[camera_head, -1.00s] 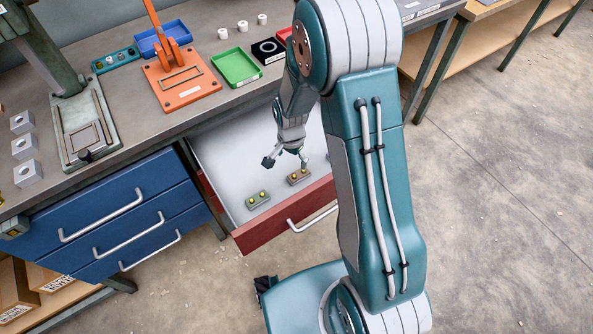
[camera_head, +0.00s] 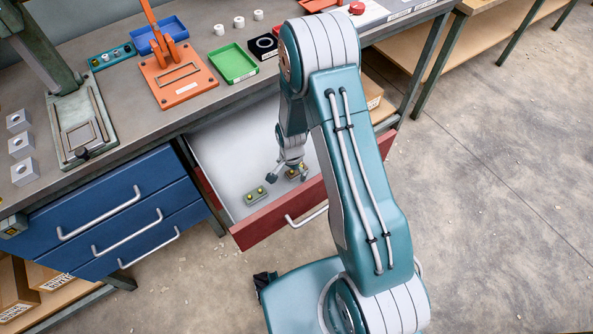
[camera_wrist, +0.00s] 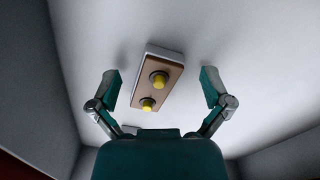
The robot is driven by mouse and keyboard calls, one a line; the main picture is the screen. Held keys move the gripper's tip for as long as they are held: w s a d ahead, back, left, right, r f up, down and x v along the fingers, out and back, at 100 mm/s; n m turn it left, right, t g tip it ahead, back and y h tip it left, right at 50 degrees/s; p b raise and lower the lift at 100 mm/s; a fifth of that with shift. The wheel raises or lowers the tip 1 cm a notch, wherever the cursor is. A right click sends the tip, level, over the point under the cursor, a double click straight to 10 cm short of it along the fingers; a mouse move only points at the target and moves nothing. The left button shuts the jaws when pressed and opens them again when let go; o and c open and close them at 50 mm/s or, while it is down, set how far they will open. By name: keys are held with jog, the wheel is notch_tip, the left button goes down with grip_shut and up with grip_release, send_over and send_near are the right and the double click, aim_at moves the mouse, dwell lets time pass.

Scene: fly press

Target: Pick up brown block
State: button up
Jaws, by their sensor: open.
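The brown block (camera_wrist: 149,85) lies on the white floor of the open red drawer, with two yellow pegs on its top. In the wrist view it sits between and somewhat beyond the fingertips of my gripper (camera_wrist: 160,88), turned at a slant to them. The fingers are spread and do not touch it. In the head view my gripper (camera_head: 287,175) is low over the drawer, and the brown block (camera_head: 292,177) is mostly hidden behind it.
A green-grey block (camera_head: 256,195) with yellow pegs lies to the left in the red drawer (camera_head: 285,213). The drawer's front and side walls enclose the space. The bench top (camera_head: 205,112) above holds a green tray (camera_head: 234,64) and an orange fixture (camera_head: 178,82).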

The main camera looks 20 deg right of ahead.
grip_shut()
jog(key=shift+r, duration=0.1)
